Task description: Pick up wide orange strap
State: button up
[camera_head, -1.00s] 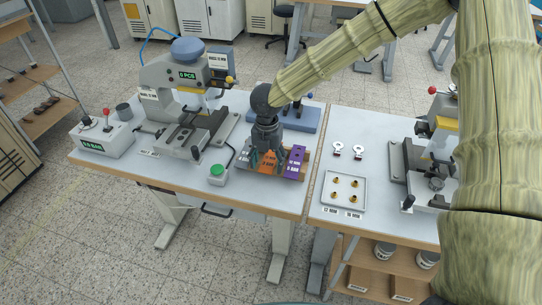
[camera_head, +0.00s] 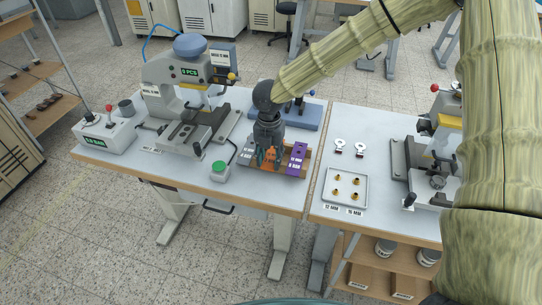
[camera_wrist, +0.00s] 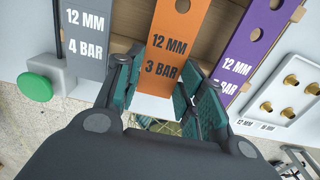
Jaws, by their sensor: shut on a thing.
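The wide orange strap (camera_wrist: 172,45) is marked 12 MM and 3 BAR and has a hole near its far end. It runs between the two fingers of my gripper (camera_wrist: 160,84) in the wrist view, and the fingers are shut on its near end. In the head view my gripper (camera_head: 268,157) points down over the strap holder, with a patch of the orange strap (camera_head: 271,153) showing between the fingers. I cannot tell whether the strap is clear of the wooden holder (camera_wrist: 213,35) under it.
A grey strap (camera_wrist: 86,35) lies to the left and a purple strap (camera_wrist: 243,50) to the right, both close to the fingers. A green button box (camera_head: 220,170), a stamping press (camera_head: 190,95) and a tray of brass parts (camera_head: 345,187) stand nearby.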

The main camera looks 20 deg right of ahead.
notch_tip(320, 180, up, 4)
jog(key=shift+f+b, duration=0.25)
jog(key=shift+b, duration=0.35)
jog(key=s+a+b, duration=0.1)
jog(key=s+a, duration=0.2)
jog(key=a, duration=0.1)
jog(key=s+a+r+b, duration=0.1)
jog(key=s+a, duration=0.3)
jog(key=s+a+b, duration=0.1)
jog(key=s+a, duration=0.2)
jog(key=a, duration=0.1)
jog(key=shift+s+a+r, duration=0.15)
jog(key=shift+r, duration=0.2)
jog(key=shift+r+p, duration=1.6)
jog(key=shift+p, duration=0.2)
notch_tip(320, 180, up, 3)
jog(key=p, duration=0.2)
jog(key=shift+f+p, duration=0.1)
jog(key=shift+p, duration=0.2)
jog(key=shift+f, duration=0.1)
